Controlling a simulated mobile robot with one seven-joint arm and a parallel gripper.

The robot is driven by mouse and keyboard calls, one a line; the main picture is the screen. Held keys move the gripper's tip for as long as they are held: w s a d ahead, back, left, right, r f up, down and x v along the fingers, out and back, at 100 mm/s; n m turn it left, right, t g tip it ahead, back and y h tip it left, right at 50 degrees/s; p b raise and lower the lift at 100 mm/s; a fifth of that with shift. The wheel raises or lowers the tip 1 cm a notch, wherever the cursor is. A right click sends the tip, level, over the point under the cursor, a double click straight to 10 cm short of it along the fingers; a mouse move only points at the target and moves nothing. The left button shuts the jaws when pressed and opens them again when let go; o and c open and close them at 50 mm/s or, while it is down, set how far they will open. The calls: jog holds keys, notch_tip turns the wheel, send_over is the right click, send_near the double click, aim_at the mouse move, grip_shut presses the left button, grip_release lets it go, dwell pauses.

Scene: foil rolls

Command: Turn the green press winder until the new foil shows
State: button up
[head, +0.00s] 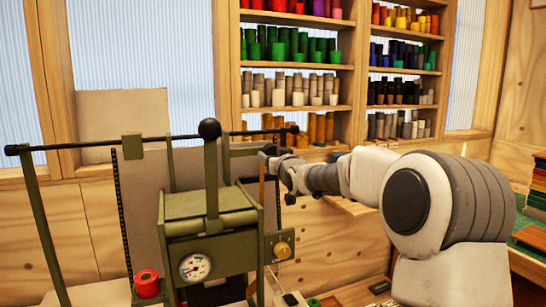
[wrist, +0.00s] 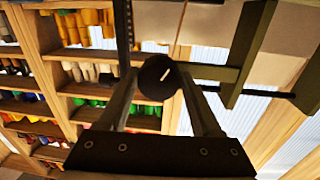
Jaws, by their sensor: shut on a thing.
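The green press (head: 210,205) stands left of centre in the head view, with a dial gauge on its front and a black ball-ended lever (head: 209,129). My gripper (head: 272,156) reaches in from the right at the press's upper right side. In the wrist view its two fingers close around a round black winder knob (wrist: 156,72) with a pale mark on its face. The fingers hide the knob's sides. A thin upright orange strip (head: 262,187) shows beside the gripper; I cannot tell whether it is foil.
A long bar (head: 85,144) with dark ends crosses above the press. A red roll (head: 147,284) sits at its lower left, and a brass knob (head: 282,249) is on its right. Shelves (head: 300,65) of coloured rolls stand behind. Boxes are stacked at the far right edge.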

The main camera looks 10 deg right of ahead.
jog(key=shift+r+m+g+y+b, duration=0.3)
jog(key=shift+m+b, duration=1.25)
jog(key=shift+m, duration=2.65)
jog(key=shift+f+m+g+y+b, duration=0.1)
jog(key=shift+m+g+y+b, duration=0.35)
jog(key=shift+m+b, duration=2.4)
jog(key=m+p, duration=0.2)
jog(key=m, duration=0.1)
jog(key=shift+r+p, duration=0.1)
jog(key=shift+p, duration=0.2)
jog(key=o, duration=1.4)
jog(key=shift+s, duration=0.1)
